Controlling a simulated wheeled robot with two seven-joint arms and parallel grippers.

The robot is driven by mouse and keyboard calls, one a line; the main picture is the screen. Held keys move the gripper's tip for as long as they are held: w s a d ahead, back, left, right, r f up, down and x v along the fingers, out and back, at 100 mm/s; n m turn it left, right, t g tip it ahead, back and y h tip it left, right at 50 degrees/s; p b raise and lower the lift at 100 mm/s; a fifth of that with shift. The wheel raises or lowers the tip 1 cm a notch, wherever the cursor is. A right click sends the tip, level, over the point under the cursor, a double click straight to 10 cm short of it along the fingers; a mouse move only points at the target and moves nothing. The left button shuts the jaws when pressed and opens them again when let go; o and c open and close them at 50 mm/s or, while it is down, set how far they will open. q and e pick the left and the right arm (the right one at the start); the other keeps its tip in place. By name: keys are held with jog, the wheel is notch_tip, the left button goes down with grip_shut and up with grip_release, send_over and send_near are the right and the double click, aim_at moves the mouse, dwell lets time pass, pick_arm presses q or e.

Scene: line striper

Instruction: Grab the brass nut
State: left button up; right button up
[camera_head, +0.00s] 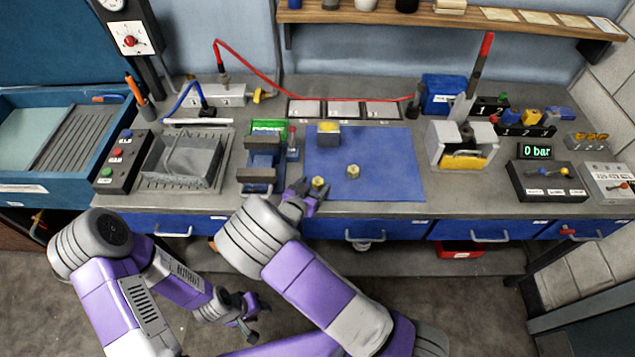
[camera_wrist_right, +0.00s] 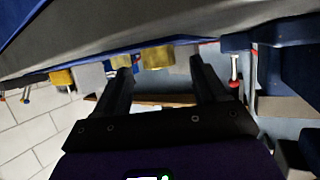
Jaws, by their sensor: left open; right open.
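Two small brass pieces that look like nuts are on the blue mat (camera_head: 400,165). One brass nut (camera_head: 318,182) is by the mat's front left; the other (camera_head: 353,171) stands a little to its right. My right gripper (camera_head: 304,190) is open at the mat's front left edge, close beside the left nut. In the right wrist view my open fingers (camera_wrist_right: 160,70) have a brass-coloured piece (camera_wrist_right: 157,56) beyond and between their tips; I cannot tell which one it is. My left gripper (camera_head: 246,316) is open and empty, low in front of the bench.
A vise-like blue fixture (camera_head: 262,160) stands left of the mat. A yellow-topped block (camera_head: 328,133) is at the mat's back left. A lever press (camera_head: 462,140) stands to the right. The mat's right half is clear.

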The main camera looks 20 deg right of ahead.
aim_at(318, 183)
jog(key=shift+x, duration=1.2)
jog(key=c, duration=1.2)
